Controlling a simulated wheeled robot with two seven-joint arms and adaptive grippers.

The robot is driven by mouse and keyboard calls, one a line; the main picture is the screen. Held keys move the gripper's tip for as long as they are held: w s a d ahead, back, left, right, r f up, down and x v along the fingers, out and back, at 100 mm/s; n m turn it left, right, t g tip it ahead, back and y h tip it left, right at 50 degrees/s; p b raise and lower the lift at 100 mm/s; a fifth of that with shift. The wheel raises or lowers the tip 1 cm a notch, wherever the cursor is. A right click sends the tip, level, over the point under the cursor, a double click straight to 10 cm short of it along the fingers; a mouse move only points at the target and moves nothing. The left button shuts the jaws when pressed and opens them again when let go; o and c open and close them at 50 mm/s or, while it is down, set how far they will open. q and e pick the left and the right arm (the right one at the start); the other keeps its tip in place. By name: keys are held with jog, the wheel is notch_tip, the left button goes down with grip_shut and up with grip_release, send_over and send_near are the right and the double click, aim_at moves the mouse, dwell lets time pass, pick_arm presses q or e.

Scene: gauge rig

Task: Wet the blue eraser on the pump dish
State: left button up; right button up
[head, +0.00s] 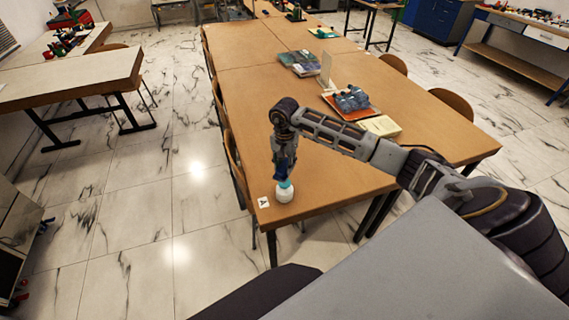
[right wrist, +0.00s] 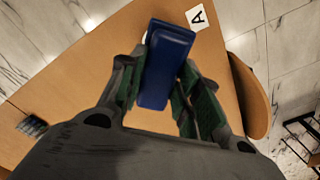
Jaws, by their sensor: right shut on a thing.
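My right gripper (head: 284,160) points down over the near left corner of the table. It is shut on the blue eraser (right wrist: 168,62), which sticks out between its green-padded fingers in the right wrist view. The pump dish (head: 284,194), white with a teal top, stands on the table directly below the gripper in the head view. The eraser's lower end is at or just above the dish's top; I cannot tell whether they touch. In the right wrist view the dish is mostly hidden behind the eraser. My left gripper is not in view.
A white card marked A (head: 263,202) lies beside the dish, near the corner of the long wooden table (head: 240,100). Chairs line both sides. The table's left middle is clear.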

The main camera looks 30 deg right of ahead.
aim_at(285, 176)
jog(key=shift+f+b, duration=1.1)
jog(key=shift+f, duration=1.7)
jog(key=shift+f+b, duration=0.8)
jog(key=shift+f, duration=0.1)
dwell(0.6)
jog(key=shift+r, duration=0.15)
dwell(0.5)
jog(key=shift+r+p, duration=1.55)
jog(key=shift+r, duration=1.85)
jog(key=shift+n, duration=0.3)
